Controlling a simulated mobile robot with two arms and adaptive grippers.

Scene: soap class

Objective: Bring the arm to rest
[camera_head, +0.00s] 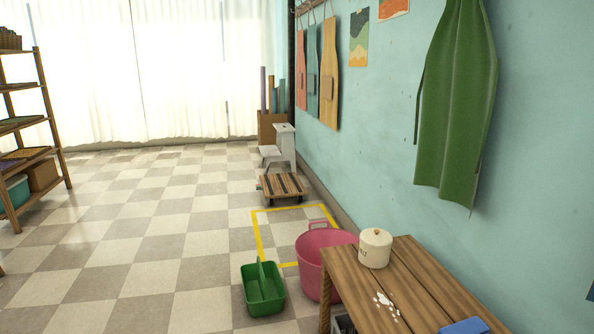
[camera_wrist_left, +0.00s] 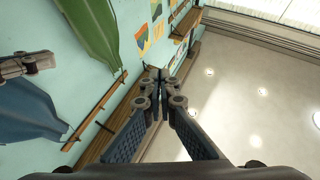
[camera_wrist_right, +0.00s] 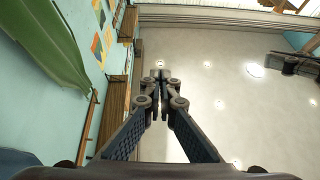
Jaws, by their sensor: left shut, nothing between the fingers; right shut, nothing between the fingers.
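Neither arm shows in the head view. My left gripper (camera_wrist_left: 158,82) shows in the left wrist view, its fingertips together with nothing between them, in front of the wall and the ceiling. My right gripper (camera_wrist_right: 160,82) shows in the right wrist view, also shut and empty, against the pale ceiling. Both wrist cameras look upward past the fingers. A dark piece of an arm (camera_wrist_left: 28,65) enters at the left edge of the left wrist view. Another (camera_wrist_right: 295,62) enters at the right edge of the right wrist view.
A wooden table (camera_head: 405,280) with a white lidded jar (camera_head: 375,248) and a blue item (camera_head: 464,326) stands at lower right. A pink tub (camera_head: 313,262) and green caddy (camera_head: 263,288) are on the floor. A green apron (camera_head: 455,110) hangs on the wall.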

